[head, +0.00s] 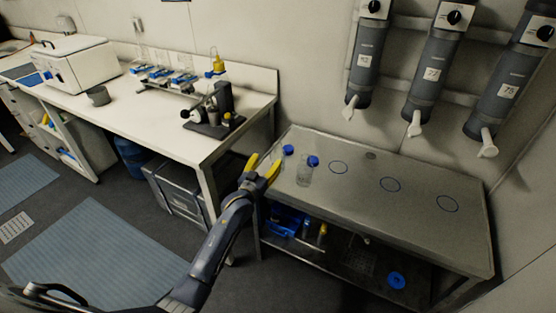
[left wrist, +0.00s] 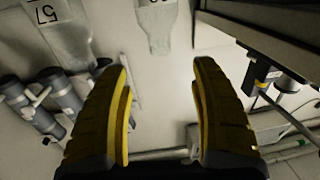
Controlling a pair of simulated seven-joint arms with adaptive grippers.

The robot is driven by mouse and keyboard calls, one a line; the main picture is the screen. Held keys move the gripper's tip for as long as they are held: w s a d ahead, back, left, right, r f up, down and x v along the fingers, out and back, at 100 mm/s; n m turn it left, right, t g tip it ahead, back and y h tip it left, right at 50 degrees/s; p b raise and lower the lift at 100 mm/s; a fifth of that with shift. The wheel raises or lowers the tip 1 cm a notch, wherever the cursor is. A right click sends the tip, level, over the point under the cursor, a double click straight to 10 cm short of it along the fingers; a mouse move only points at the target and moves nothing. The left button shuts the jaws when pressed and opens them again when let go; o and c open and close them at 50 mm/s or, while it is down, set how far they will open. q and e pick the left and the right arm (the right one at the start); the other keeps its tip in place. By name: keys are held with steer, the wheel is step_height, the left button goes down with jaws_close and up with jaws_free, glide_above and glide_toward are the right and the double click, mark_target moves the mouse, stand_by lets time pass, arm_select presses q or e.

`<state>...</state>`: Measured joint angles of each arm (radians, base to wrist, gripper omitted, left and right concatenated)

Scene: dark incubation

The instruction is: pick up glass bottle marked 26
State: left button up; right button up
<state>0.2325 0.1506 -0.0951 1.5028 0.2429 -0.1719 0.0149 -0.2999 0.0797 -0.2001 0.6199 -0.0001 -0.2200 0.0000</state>
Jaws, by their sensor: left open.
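Two clear glass bottles with blue caps stand upright on the left end of the metal table (head: 420,225): a nearer one (head: 305,174) and a farther one (head: 288,151). Their numbers are too small to read in the head view. My left gripper (head: 264,166) is open and empty, with yellow fingers, just left of both bottles. In the left wrist view its fingers (left wrist: 160,75) are spread wide with nothing between them. Two pale translucent vessels with number labels show at the top there, one at left (left wrist: 68,38) and one in the middle (left wrist: 157,25); the middle label is cut off. My right gripper is not visible.
Three grey dispensers (head: 434,70) with white spouts hang on the wall above the table. Dark rings (head: 390,184) mark its bare top. A lower shelf holds a blue rack (head: 286,222) and a blue ring (head: 396,280). The white bench (head: 150,108) with lab equipment stands at left.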

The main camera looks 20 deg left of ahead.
mark_target(276, 148)
arm_select(q)
steer(key=shift+w+d+f, duration=0.1)
steer(key=shift+w+d, duration=0.05)
steer(key=shift+w, duration=1.75)
steer(key=shift+w+d+r, duration=0.1)
steer(key=shift+w+d, duration=0.1)
steer(key=shift+w, duration=1.7)
steer(key=shift+w+d+f, duration=0.1)
steer(key=shift+w+d, duration=0.05)
steer(key=shift+w, duration=1.75)
steer(key=shift+o, duration=0.3)
jaws_close()
